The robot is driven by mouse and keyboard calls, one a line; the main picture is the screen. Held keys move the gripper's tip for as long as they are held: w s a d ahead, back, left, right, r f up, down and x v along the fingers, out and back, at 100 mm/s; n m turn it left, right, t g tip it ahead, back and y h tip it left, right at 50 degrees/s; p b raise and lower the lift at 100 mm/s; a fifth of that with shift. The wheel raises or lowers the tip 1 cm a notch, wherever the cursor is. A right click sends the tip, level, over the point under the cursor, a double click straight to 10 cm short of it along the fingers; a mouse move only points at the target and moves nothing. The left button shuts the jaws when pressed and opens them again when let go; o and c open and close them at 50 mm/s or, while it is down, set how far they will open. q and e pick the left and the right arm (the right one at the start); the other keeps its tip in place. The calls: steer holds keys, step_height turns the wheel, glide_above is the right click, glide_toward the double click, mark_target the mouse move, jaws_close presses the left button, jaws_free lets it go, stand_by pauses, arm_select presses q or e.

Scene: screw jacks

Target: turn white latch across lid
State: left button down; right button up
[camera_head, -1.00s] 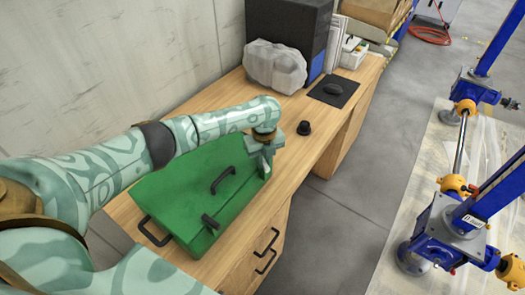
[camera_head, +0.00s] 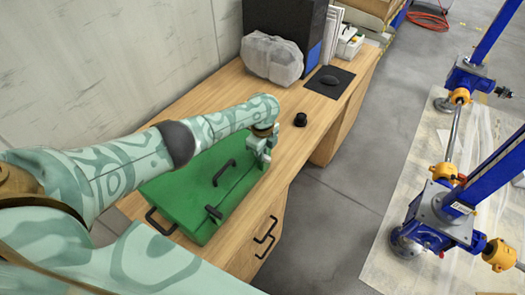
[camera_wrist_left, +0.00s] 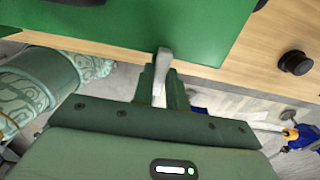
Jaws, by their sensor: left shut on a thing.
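The green case (camera_head: 196,208) lies shut on the wooden desk, with a black handle (camera_head: 224,172) on its lid and a black latch (camera_head: 213,212) near its front edge. My left gripper (camera_head: 264,153) is at the far right end of the case. In the left wrist view my left gripper (camera_wrist_left: 161,84) is shut on the white latch (camera_wrist_left: 165,60), a narrow pale lever whose upper end stands out past the fingers at the edge of the green lid. In the head view the gripper hides the latch. My right gripper is not in view.
The wooden desk (camera_head: 290,160) has a small black knob (camera_head: 300,119) and a dark pad (camera_head: 330,82) beyond the case. A wrapped grey bundle (camera_head: 272,60) stands at the back near the wall. Blue screw jacks (camera_head: 440,215) stand on the floor to the right.

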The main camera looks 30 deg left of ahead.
arm_select(q)
steer(key=shift+r, duration=0.1)
steer(key=c, duration=1.4)
jaws_free()
step_height(320, 180, up, 16)
steer(key=p, duration=0.7)
